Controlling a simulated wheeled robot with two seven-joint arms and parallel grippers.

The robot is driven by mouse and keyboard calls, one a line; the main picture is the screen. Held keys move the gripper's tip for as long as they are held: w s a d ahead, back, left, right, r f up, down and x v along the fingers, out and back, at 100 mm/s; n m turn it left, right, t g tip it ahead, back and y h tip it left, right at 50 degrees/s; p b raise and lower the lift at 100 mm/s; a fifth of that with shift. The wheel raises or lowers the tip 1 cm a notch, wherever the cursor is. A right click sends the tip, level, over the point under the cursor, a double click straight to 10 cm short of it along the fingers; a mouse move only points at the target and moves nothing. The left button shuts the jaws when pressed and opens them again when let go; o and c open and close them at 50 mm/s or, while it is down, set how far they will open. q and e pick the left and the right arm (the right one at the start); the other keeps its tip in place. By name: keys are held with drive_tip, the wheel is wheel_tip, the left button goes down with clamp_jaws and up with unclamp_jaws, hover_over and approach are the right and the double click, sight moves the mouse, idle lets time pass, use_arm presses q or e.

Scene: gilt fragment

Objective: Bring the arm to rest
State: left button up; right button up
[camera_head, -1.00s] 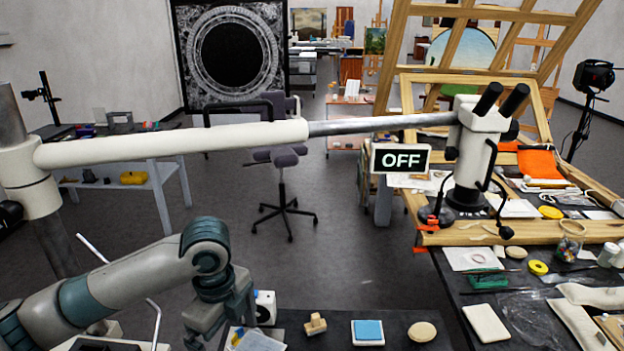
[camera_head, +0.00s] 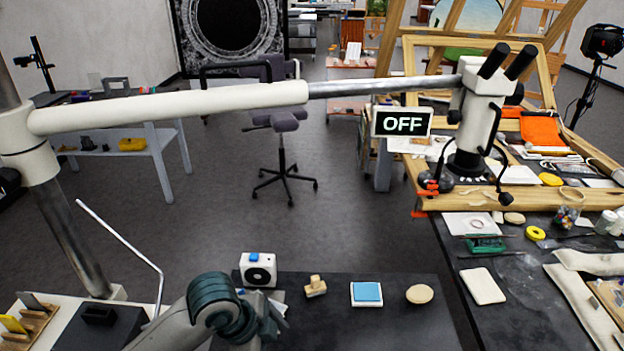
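My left arm (camera_head: 215,307) comes in at the bottom, left of centre, bent with its teal-grey joint at the near edge of the black table (camera_head: 385,310). Its gripper end is mostly hidden behind this joint, so I cannot tell its finger state. My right arm and gripper are out of view. A long white and steel boom arm (camera_head: 180,106) crosses the picture from a post at the left to a microscope (camera_head: 477,115) at the right.
On the black table are a white box with a round dial (camera_head: 258,269), a wooden stamp (camera_head: 315,286), a blue pad (camera_head: 367,292) and a round tan piece (camera_head: 419,294). A thin bent metal rod (camera_head: 125,240) stands left. A cluttered bench (camera_head: 510,310) is right. A chair (camera_head: 284,150) stands behind.

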use_arm(q)
drive_tip(key=s+a+f+n+t+y, duration=0.1)
drive_tip(key=s+a+f+n+y, duration=0.1)
drive_tip(key=s+a+f+n, duration=0.7)
drive_tip(key=s+a+f+n+t+y, duration=0.15)
drive_tip(key=s+a+f+n, duration=0.25)
drive_tip(key=s+a+n, duration=0.5)
drive_tip(key=s+d+f+m+g+b, duration=0.1)
drive_tip(key=s+f+b, duration=0.15)
drive_tip(key=f, duration=1.45)
drive_tip(key=s+d+f+m+g+b, duration=0.1)
drive_tip(key=f+b, duration=0.3)
drive_tip(key=f, duration=1.3)
drive_tip(key=s+a+f+b, duration=0.1)
drive_tip(key=s+f+b, duration=0.1)
drive_tip(key=s+f, duration=0.7)
drive_tip(key=s+a+f+g+b, duration=0.1)
drive_tip(key=s+f+b, duration=0.2)
drive_tip(key=s+f, duration=0.6)
wheel_tip(320, 180, down, 6)
drive_tip(key=shift+a+r+b, duration=0.1)
drive_tip(key=shift+a+b, duration=0.25)
drive_tip(key=shift+a, duration=0.05)
drive_tip(key=shift+y, duration=0.25)
